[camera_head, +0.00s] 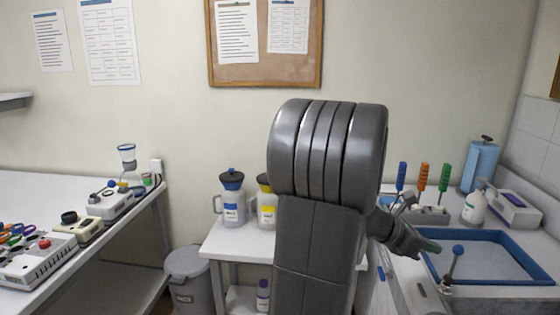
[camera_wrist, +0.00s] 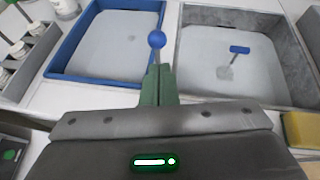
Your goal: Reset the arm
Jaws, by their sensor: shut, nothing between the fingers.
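My arm rises in front of the camera in the head view and bends down to the right. My gripper (camera_head: 432,246) is at its end, above the near left part of a blue-rimmed basin (camera_head: 515,234). In the wrist view the green fingers of my gripper (camera_wrist: 158,72) are together with nothing held. A blue ball-topped lever (camera_wrist: 157,40) shows just beyond the fingertips; the same lever (camera_head: 457,250) stands right of the gripper in the head view. I cannot tell whether they touch.
A second, grey basin (camera_wrist: 184,60) with a blue-handled tool (camera_wrist: 238,50) lies beside the blue one. A yellow sponge (camera_wrist: 301,131) is at the right. A white bottle (camera_head: 474,207) and screwdrivers (camera_head: 424,176) stand behind. Jugs (camera_head: 232,207) stand on a small table left of my arm.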

